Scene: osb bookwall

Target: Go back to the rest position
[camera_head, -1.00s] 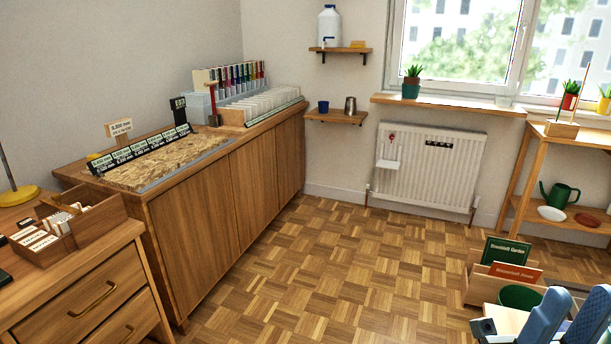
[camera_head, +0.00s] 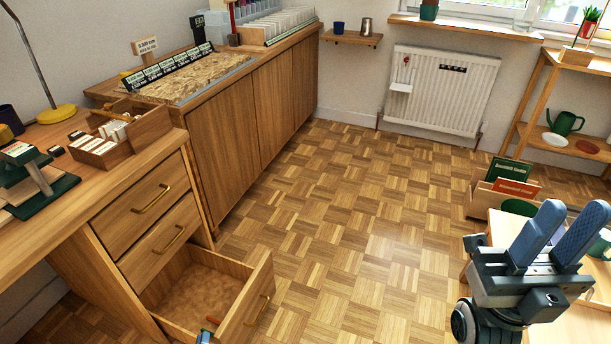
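My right gripper (camera_head: 573,207) is at the lower right, pointing up. Its two blue fingers stand apart with a gap between them, and I see nothing held. It is in front of a light wooden surface (camera_head: 590,322). At the bottom edge, by the open drawer, a small blue-grey tip (camera_head: 204,337) shows. It seems to be the end of my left gripper; the rest is cut off by the frame. A small orange-red piece (camera_head: 212,320) shows just above it, too little to identify.
The bottom drawer (camera_head: 205,285) of the wooden desk stands pulled out over the floor. A box with green and red cards (camera_head: 490,198) stands beside my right gripper. A long cabinet (camera_head: 225,125) lines the left wall. The parquet floor (camera_head: 350,220) between is clear.

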